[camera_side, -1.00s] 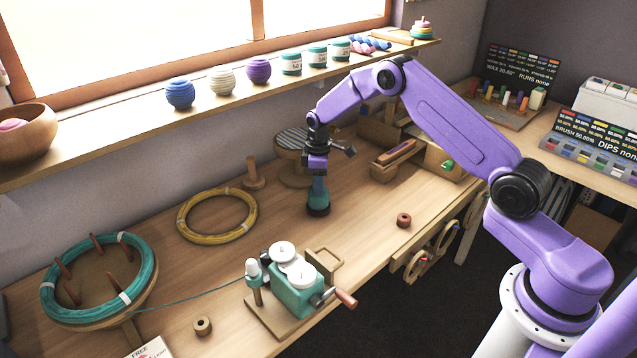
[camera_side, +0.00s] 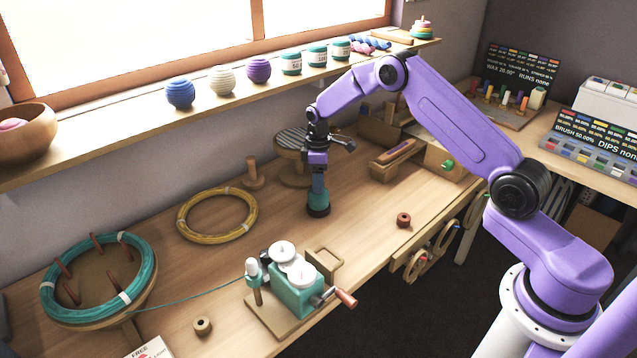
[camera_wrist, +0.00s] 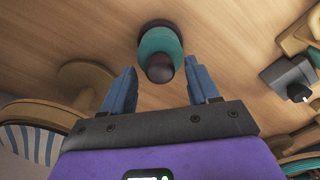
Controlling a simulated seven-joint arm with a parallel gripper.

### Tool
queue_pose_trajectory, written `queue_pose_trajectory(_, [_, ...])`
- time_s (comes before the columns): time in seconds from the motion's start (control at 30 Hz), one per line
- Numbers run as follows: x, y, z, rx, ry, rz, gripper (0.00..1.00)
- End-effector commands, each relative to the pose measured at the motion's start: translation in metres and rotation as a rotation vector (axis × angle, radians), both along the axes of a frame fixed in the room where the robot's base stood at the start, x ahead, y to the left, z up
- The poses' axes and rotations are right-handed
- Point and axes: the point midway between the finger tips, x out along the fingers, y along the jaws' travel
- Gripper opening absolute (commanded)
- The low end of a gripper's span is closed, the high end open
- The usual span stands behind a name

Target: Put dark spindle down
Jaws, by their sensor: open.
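The dark spindle (camera_side: 318,203) stands upright on the wooden bench, with a teal winding around its middle and a dark base. In the wrist view the spindle (camera_wrist: 160,45) shows its dark rounded top and teal band, just beyond my fingertips. My gripper (camera_side: 317,178) is directly above the spindle in the side view, pointing down. In the wrist view my gripper (camera_wrist: 163,85) has its two blue fingers apart, with bare bench between them. Whether a finger still touches the spindle is hard to tell.
A yellow wire coil (camera_side: 218,238) lies left of the spindle, and a wooden peg stand (camera_side: 254,174) is behind it. A teal winding machine (camera_side: 294,290) stands in front. A small brown ring (camera_side: 403,219) lies to the right. Bench around the spindle is clear.

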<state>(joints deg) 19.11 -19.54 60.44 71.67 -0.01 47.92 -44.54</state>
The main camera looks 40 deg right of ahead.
Motion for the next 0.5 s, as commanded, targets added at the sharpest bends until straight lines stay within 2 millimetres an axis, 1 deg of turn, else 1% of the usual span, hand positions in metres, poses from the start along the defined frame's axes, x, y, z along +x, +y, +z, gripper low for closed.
queue_pose_trajectory(0.03, [0.001, 0.0, 0.01, 0.0, -0.006, 0.0, 0.6])
queue_pose_trajectory(0.3, [0.001, 0.0, 0.065, 0.0, -0.004, 0.0, 0.6])
queue_pose_trajectory(0.4, [0.001, 0.0, 0.081, 0.0, -0.004, 0.001, 0.6])
queue_pose_trajectory(0.5, [0.0, 0.0, 0.093, 0.0, -0.003, 0.001, 0.6])
